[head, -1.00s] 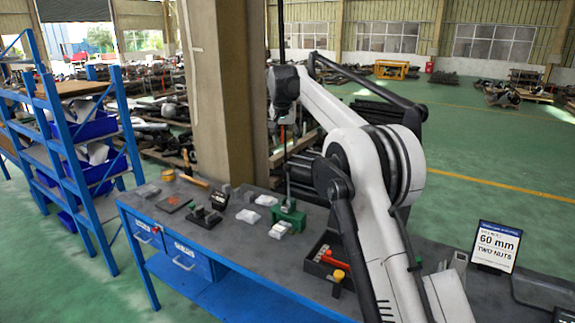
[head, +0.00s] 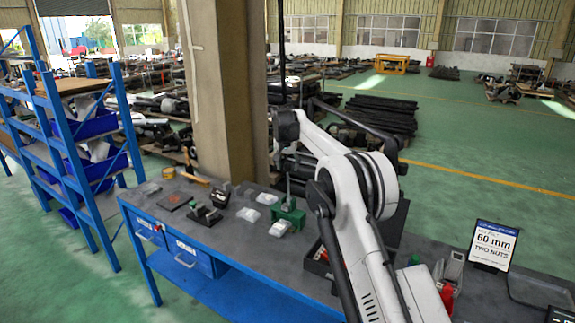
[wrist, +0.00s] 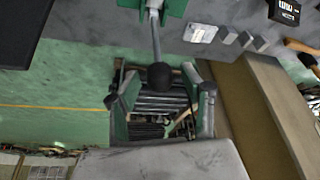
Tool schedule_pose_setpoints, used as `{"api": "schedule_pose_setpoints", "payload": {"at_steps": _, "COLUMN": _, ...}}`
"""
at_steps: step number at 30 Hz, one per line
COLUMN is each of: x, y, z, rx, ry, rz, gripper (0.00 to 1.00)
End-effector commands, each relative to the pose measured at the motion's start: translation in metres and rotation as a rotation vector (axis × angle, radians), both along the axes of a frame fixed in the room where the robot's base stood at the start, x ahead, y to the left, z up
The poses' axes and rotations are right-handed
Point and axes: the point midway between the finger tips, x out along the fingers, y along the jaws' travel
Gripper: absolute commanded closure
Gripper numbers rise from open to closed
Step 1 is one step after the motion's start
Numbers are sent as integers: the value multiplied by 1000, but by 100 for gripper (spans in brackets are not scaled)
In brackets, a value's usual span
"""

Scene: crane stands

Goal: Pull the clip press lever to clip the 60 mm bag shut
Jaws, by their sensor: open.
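The green clip press (head: 288,214) stands on the workbench with its grey lever (head: 289,186) upright. In the wrist view, the lever's shaft (wrist: 155,35) runs down from the green press at the top edge to a black knob (wrist: 160,76). My gripper (wrist: 160,97) is open, with one finger on each side of the knob; contact is not visible. In the head view, my arm partly hides the gripper near the lever top. A clear bag with pale contents (head: 277,228) lies at the press's front; whether it is the 60 mm bag cannot be told.
More bags (head: 248,214) lie left of the press, near a dark fixture (head: 205,215) and a small display (head: 220,196). A sign (head: 493,245) reads 60 mm, two nuts. A thick pillar (head: 225,90) stands behind the bench.

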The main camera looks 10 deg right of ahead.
Motion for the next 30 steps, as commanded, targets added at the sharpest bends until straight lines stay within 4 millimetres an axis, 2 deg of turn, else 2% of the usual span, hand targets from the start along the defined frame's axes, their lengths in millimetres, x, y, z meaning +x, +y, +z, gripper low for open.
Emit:
{"api": "schedule_pose_setpoints", "payload": {"at_steps": 9, "x": 1, "y": 0, "z": -3, "rx": 0, "ry": 0, "rz": 0, "gripper": 57}}
{"api": "schedule_pose_setpoints", "payload": {"at_steps": 19, "x": 1, "y": 0, "z": -3, "rx": 0, "ry": 0, "rz": 0, "gripper": 100}}
{"api": "schedule_pose_setpoints", "payload": {"at_steps": 30, "x": 0, "y": -3, "z": -3, "rx": -3, "ry": -4, "rz": -3, "gripper": 100}}
